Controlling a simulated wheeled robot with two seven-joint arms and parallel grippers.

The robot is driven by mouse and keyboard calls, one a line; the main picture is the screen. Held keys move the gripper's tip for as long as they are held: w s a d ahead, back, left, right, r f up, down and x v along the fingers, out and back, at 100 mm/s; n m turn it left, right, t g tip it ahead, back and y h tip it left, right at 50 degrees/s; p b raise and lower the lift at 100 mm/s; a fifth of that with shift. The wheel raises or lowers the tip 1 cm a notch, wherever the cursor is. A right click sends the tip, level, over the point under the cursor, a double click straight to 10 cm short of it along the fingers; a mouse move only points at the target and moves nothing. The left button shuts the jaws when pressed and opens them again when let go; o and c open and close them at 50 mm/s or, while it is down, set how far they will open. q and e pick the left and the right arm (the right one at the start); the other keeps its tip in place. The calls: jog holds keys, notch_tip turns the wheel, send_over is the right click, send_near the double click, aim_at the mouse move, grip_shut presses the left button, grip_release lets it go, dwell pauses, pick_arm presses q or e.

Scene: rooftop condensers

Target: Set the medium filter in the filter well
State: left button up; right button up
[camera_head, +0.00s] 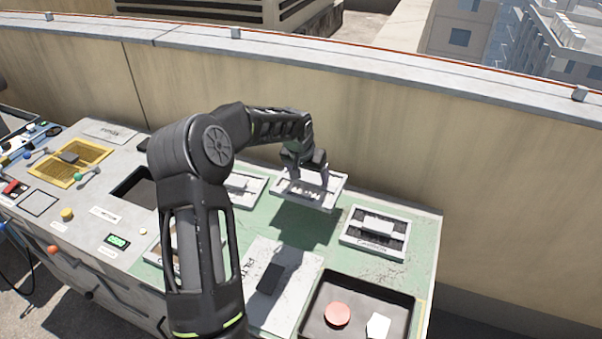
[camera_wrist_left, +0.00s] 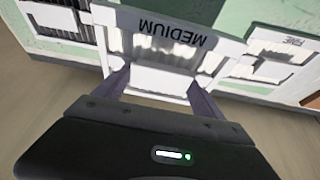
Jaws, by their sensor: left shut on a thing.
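The medium filter (camera_head: 318,201) is a pale framed panel; its upside-down MEDIUM label shows in the left wrist view (camera_wrist_left: 163,28). My left gripper (camera_head: 306,174) is shut on the filter from above and holds it over the green bench top, where a shadow lies below it. The fingers also show in the left wrist view (camera_wrist_left: 160,88), on either side of the filter's pale middle part. A dark rectangular opening (camera_head: 137,187) left of my arm looks like the filter well; my arm hides its right side. My right gripper is not in view.
A dark-meshed filter (camera_head: 375,247) lies to the right, and a pale one (camera_head: 245,190) to the left, labelled FINE in the left wrist view (camera_wrist_left: 285,42). A black tray (camera_head: 403,300) holds a red disc and white piece. A wall (camera_head: 390,135) stands behind the bench.

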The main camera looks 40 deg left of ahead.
pick_arm(q)
jog(key=s+d+r+m, duration=0.1)
jog(key=s+d+r, duration=0.2)
jog(key=d, duration=1.1)
jog(key=s+d+r+m+h, duration=0.1)
jog(key=d+r, duration=0.4)
jog(key=d, duration=1)
jog(key=shift+s+d+r+m, duration=0.15)
jog(key=shift+s+r+m, duration=0.35)
jog(key=shift+s, duration=0.6)
jog(key=shift+f, duration=0.1)
